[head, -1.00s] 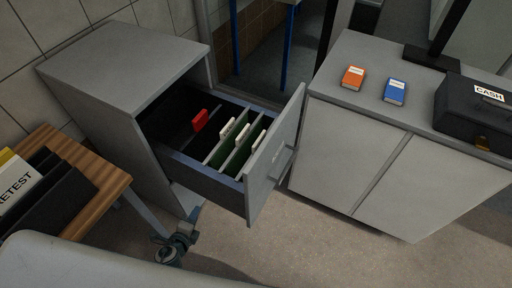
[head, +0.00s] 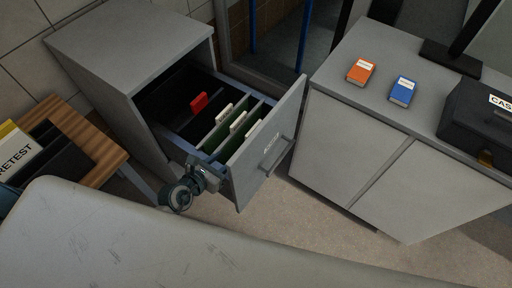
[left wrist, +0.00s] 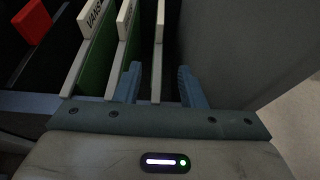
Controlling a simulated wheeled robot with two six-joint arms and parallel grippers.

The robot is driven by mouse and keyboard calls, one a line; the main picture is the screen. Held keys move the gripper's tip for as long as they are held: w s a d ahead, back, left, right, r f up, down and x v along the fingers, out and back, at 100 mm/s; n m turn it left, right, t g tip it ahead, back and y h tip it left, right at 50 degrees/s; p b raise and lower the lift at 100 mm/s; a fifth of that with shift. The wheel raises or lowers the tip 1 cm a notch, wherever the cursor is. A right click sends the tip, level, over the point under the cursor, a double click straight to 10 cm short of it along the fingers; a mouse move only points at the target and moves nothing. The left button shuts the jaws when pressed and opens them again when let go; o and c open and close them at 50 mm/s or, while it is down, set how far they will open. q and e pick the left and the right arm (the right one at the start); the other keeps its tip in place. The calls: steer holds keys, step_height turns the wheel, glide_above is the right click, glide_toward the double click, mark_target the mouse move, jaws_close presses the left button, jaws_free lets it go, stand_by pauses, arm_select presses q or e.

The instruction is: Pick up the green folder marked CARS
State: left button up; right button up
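Several folders stand upright in the open cabinet drawer (head: 180,150). Three are green with white tabs: the first (head: 224,115) reads VANS in the left wrist view (left wrist: 92,18), while the second (head: 238,122) and third (head: 252,130) have tabs I cannot read surely. I cannot tell which is marked CARS. My left gripper (head: 214,170) is at the drawer's near side. In the left wrist view its fingers (left wrist: 158,74) are open, with the edge of the third folder (left wrist: 158,55) showing between them. Contact is not clear. My right gripper is not in view.
A red tab (head: 199,102) stands farther back in the drawer. The drawer front (head: 268,150) rises close to my gripper's right. An orange book (head: 361,71), a blue book (head: 402,90) and a black cash box (head: 478,112) sit on the right cabinet. A wooden table (head: 92,165) stands left.

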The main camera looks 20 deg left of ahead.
arm_select(q)
steer(key=b, duration=0.1)
glide_toward(251, 130)
steer(key=shift+w+d+f, duration=0.2)
steer(key=shift+w+f, duration=0.2)
steer(key=shift+f, duration=0.05)
steer(key=shift+w+d+f, duration=0.2)
steer(key=shift+w+f, duration=0.25)
steer(key=shift+f, duration=0.05)
steer(key=shift+w+d+b, duration=0.25)
steer(key=shift+w+b, duration=0.05)
steer(key=shift+w, duration=0.45)
steer(key=b+x, duration=0.3)
steer(key=x, duration=0.2)
steer(key=shift+w, duration=0.15)
steer(key=shift+r, duration=0.1)
steer(key=shift+c, duration=0.5)
jaws_close()
